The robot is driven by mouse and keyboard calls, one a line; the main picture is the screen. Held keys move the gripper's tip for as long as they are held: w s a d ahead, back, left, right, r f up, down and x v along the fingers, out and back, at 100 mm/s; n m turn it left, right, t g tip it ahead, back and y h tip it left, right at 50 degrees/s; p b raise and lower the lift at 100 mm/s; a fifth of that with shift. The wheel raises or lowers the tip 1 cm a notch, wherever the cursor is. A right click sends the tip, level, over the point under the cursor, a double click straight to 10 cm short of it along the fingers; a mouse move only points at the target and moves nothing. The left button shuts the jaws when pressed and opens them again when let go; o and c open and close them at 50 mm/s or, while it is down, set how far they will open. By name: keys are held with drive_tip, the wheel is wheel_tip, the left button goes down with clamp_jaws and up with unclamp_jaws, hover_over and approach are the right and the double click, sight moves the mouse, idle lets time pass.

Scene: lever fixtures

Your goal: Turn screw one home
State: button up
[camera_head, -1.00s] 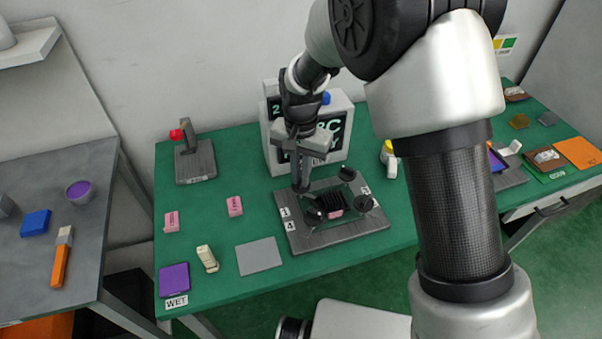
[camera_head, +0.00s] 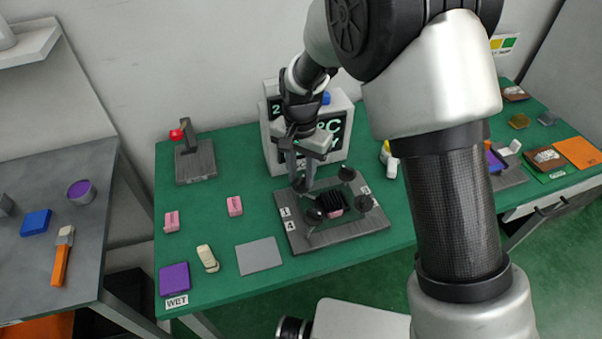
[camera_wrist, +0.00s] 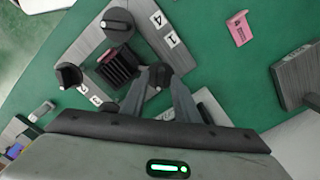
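The lever fixture is a grey plate (camera_head: 352,240) on the green table, with a black knob at each corner and printed number labels. Screw one is the black knob (camera_wrist: 160,74) beside the label 1 (camera_wrist: 171,39). My gripper (camera_head: 302,182) points down at it, with one finger on each side. In the wrist view the fingers close against its sides and hide part of it.
A grey box with a dark panel (camera_head: 340,135) stands close behind my gripper. Pink blocks (camera_head: 235,205) and a grey plate (camera_head: 258,255) lie left of the fixture. A red-knobbed lever (camera_head: 178,135) stands farther back left. The table around the pink blocks is mostly clear.

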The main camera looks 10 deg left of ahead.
sight(301, 179)
wheel_tip(301, 179, up, 17)
drive_tip(key=p, duration=0.1)
drive_tip(key=shift+r, duration=0.2)
idle(0.3)
idle(0.3)
drive_tip(key=s+d+r+n+t+y+p, duration=0.15)
drive_tip(key=s+d+r+p, duration=0.3)
drive_tip(key=d+r, duration=0.95)
drive_tip(key=s+d+r+n+t+h+p, duration=0.1)
drive_tip(key=s+d+r+t+p, duration=0.1)
drive_tip(key=s+d, duration=1.1)
drive_tip(key=shift+s+d+r+t+p, duration=0.15)
drive_tip(key=shift+s+r+t+p, duration=0.1)
drive_tip(key=shift+t+p, duration=0.65)
drive_tip(key=shift+h, duration=0.25)
